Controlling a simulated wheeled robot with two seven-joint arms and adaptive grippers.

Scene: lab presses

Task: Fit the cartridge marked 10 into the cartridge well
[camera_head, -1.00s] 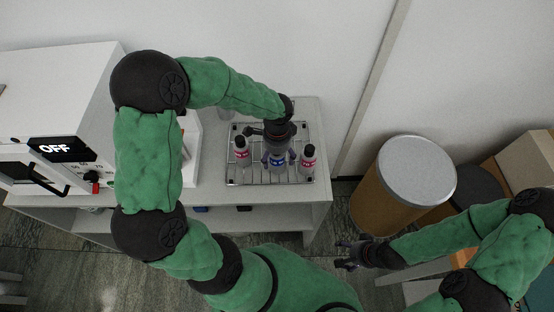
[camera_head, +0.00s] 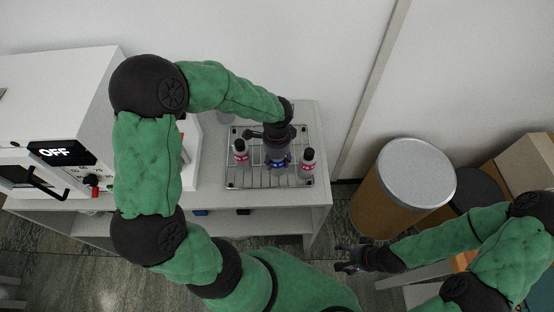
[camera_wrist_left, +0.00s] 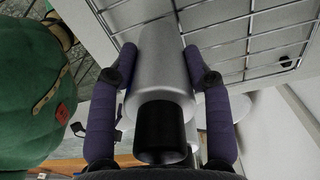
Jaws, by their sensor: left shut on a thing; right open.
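A silver cartridge with a blue label (camera_head: 277,163) stands on the wire rack (camera_head: 256,181), between two cartridges with red labels. My left gripper (camera_head: 278,159) is shut on the blue-label cartridge from above. In the left wrist view the silver body (camera_wrist_left: 163,60) and its black top (camera_wrist_left: 160,130) lie between the purple fingers. The left red-label cartridge (camera_head: 241,153) and the right red-label cartridge (camera_head: 308,163) stand apart on the rack. I cannot read a number on any of them. My right gripper (camera_head: 345,258) is open and empty, low at the right. I cannot make out the cartridge well.
A white machine with an OFF display (camera_head: 55,153) stands on the bench at the left. Another white device (camera_head: 193,160) is partly hidden by my left arm. A drum with a grey lid (camera_head: 416,172) and cardboard boxes (camera_head: 526,165) stand at the right. The bench (camera_head: 318,190) right of the rack is clear.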

